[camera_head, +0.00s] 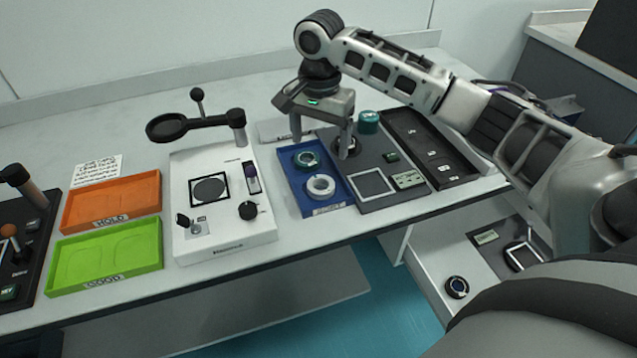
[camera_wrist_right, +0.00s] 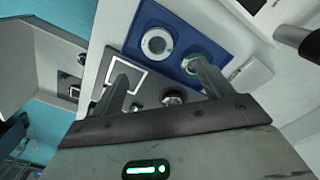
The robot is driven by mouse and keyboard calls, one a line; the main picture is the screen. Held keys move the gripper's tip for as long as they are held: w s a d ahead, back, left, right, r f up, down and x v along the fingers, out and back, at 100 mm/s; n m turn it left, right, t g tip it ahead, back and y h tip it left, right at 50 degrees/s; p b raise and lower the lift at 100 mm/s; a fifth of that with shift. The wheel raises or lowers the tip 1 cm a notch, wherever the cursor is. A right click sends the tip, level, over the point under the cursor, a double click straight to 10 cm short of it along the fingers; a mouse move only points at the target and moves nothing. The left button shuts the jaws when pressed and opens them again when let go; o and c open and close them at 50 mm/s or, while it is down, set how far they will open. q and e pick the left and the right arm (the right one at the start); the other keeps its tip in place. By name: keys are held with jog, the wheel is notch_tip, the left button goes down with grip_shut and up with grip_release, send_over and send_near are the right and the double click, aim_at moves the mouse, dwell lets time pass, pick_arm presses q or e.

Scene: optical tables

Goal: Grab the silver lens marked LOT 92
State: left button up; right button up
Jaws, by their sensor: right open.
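No LOT 92 marking can be read in either view. A white-silver ring-shaped lens (camera_head: 321,186) lies in the front of the blue tray (camera_head: 336,208); it also shows in the right wrist view (camera_wrist_right: 157,41). A teal-rimmed round lens (camera_head: 306,160) lies behind it in the same tray. A dark and silver round piece (camera_wrist_right: 173,97) sits on the dark board, seen between my right fingers in the wrist view and partly hidden in the head view. My right gripper (camera_head: 322,146) is open and empty, pointing down above the tray and board. My left gripper is out of view.
The dark board (camera_head: 400,200) carries a white square outline and a teal cylinder (camera_head: 369,122). A white device (camera_head: 225,238) with a magnifier arm stands left of the blue tray. Orange (camera_head: 112,201) and green (camera_head: 106,257) trays lie farther left. Another round piece (camera_head: 456,287) lies on the lower right surface.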

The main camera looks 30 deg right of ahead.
send_over(321, 184)
jog(key=f, duration=0.5)
jog(key=shift+w+f, duration=0.15)
jog(key=shift+w, duration=0.15)
jog(key=shift+s+f, duration=0.15)
jog(key=shift+f, duration=1.2)
jog(key=shift+s+f, duration=0.15)
jog(key=shift+f, duration=1.2)
jog(key=c, duration=1.1)
